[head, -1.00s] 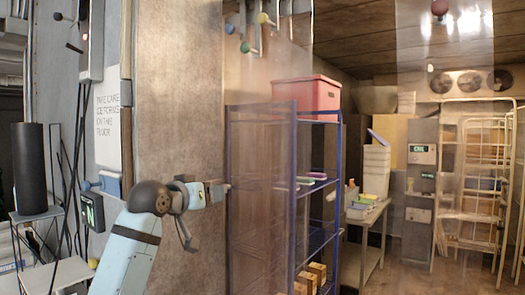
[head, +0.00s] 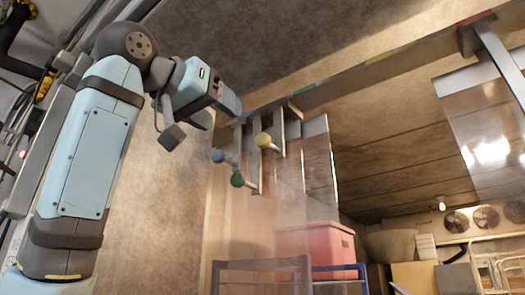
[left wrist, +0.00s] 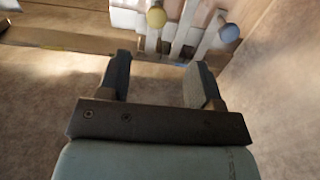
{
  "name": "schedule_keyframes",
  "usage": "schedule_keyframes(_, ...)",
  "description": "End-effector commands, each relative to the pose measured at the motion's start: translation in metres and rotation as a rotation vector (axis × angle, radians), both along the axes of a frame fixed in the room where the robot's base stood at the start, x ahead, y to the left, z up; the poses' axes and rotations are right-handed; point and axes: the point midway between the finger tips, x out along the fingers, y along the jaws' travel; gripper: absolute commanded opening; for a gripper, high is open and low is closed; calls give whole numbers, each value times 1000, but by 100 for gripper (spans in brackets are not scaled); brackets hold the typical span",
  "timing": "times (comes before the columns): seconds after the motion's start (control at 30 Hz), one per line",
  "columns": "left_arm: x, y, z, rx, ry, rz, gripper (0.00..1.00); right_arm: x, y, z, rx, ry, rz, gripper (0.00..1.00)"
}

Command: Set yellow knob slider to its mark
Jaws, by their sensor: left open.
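The yellow knob (head: 264,140) hangs from a slider high up under an overhead rail (head: 345,72). A blue knob (head: 218,156) and a green knob (head: 238,180) hang beside it. The rail's edge carries coloured marks, among them a yellow-green one (head: 381,55). My left gripper (head: 220,108) is raised to the left of the yellow knob, open and empty. In the left wrist view the yellow knob (left wrist: 156,17) and blue knob (left wrist: 229,33) lie beyond the open fingers (left wrist: 158,68), apart from them. My right gripper is out of view.
A wall stands behind my left arm. Below the knobs are a shelf frame (head: 262,266) and a red bin (head: 316,246). Clear hanging strips (head: 490,120) are at the right, with fans (head: 484,218) beyond. The space right of the knobs under the rail looks clear.

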Motion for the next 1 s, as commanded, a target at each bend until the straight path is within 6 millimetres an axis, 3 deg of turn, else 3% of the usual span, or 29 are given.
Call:
schedule_keyframes(0.6, 94, -67, 2, 0, 3, 0, 59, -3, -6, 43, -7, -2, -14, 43)
schedule_keyframes(1.0, 109, -78, -1, 0, 0, 0, 59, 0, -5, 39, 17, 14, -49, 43)
